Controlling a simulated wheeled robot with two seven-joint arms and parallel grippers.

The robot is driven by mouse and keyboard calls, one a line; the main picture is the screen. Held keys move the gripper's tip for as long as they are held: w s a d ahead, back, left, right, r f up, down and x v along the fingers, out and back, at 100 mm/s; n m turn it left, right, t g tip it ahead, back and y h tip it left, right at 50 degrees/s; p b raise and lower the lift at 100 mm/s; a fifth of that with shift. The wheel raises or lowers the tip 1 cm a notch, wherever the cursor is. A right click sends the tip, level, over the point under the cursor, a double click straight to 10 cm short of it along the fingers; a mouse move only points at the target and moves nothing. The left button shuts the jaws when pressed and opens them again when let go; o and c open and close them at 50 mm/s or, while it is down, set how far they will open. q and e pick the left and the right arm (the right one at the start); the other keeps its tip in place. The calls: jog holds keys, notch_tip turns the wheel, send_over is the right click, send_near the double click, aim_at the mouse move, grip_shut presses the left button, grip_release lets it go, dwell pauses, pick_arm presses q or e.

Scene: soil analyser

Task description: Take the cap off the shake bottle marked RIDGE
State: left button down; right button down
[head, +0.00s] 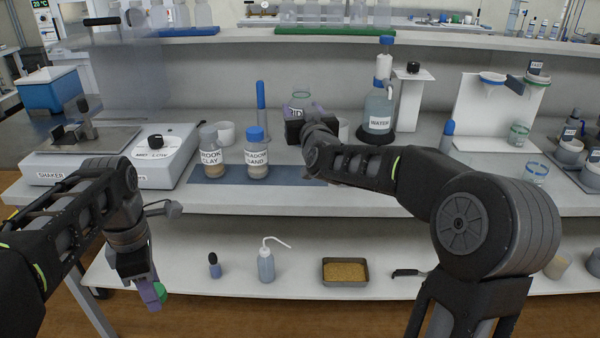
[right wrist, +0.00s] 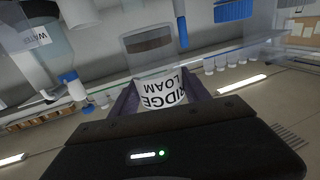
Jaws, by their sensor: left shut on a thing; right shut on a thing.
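The shake bottle marked RIDGE LOAM (right wrist: 163,92) is held between my right gripper's (right wrist: 155,100) purple fingers. It is clear, with a white label and a brown layer of soil. In the head view the top of this bottle (head: 301,96) shows clear above my right gripper (head: 304,110), with no cap seen on it; my arm hides its lower part. My left gripper (head: 152,293) is low at the left, in front of the bench edge, pointing down. It is shut on a small green thing (head: 162,289), probably a cap, mostly hidden by the fingers.
Bottles marked BROOK CLAY (head: 209,157) and MEADOW SAND (head: 257,160) stand on a blue mat (head: 228,182) left of my right gripper. A shaker (head: 60,165) is at left, a WATER bottle (head: 379,108) at right. The lower shelf holds a wash bottle (head: 266,265) and a soil tray (head: 345,261).

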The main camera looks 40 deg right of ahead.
pick_arm(q)
jog(key=shift+w+d, duration=0.15)
jog(key=shift+w, duration=0.15)
pick_arm(e)
jog(key=shift+w+d+f, duration=0.4)
jog(key=shift+d+f, duration=0.1)
jog(key=shift+f, duration=0.3)
pick_arm(q)
jog(key=shift+s, duration=0.1)
pick_arm(e)
jog(key=shift+s+a+f, duration=0.1)
jog(key=shift+a, duration=0.05)
jog(key=shift+f, duration=0.1)
pick_arm(q)
jog(key=shift+f, duration=0.3)
pick_arm(e)
jog(key=shift+f, duration=3.05)
pick_arm(q)
jog(key=shift+f+b, duration=0.1)
jog(key=shift+b, duration=0.3)
pick_arm(e)
jog(key=shift+f, duration=1.9)
